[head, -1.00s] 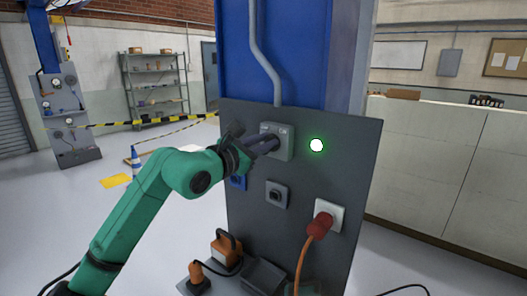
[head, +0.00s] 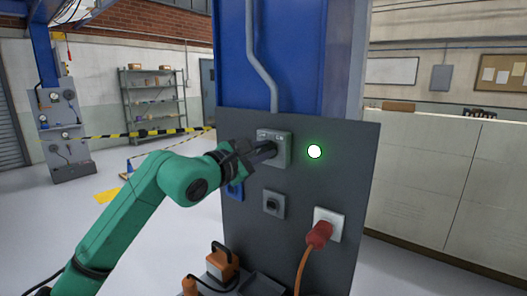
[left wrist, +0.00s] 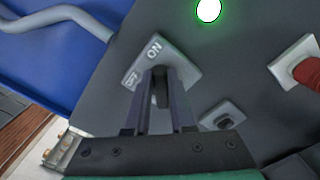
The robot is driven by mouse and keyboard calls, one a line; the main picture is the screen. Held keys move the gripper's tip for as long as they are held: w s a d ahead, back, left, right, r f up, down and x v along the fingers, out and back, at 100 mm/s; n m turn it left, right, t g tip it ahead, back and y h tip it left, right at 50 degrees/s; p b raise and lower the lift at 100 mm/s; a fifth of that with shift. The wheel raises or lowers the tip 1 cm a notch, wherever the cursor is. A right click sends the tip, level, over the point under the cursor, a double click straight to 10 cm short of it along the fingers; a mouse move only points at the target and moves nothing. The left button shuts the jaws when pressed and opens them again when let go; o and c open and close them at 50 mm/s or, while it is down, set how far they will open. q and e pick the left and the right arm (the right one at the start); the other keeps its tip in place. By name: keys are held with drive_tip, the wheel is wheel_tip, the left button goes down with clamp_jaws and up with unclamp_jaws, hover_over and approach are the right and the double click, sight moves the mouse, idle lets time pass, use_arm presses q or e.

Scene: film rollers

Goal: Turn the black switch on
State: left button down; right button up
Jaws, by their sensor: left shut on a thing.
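The black switch sits on a grey switch box (head: 282,150) high on the dark panel. In the left wrist view the box (left wrist: 178,58) shows the labels ON and OFF, and the black switch knob (left wrist: 161,88) shows between my fingers. My left gripper (head: 266,152) is at the box, shut on the knob, and its fingers (left wrist: 160,80) hide part of it. A round green lamp (head: 314,151) glows to the right of the box. My right gripper is not in view.
Below the box are a smaller black switch (head: 273,204) and a white socket (head: 333,222) with a red plug (head: 319,234) and orange cable. A blue fitting (head: 235,190) sits beside my gripper. Orange items (head: 222,265) stand at the panel's foot.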

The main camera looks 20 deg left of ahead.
use_arm(q)
drive_tip(key=c, duration=0.8)
unclamp_jaws()
drive_tip(key=shift+o, duration=0.2)
drive_tip(key=b+v, duration=0.7)
drive_tip(key=v, duration=0.7)
drive_tip(key=shift+s+b, duration=0.25)
drive_tip(key=shift+b, duration=0.1)
drive_tip(key=shift+f, duration=0.1)
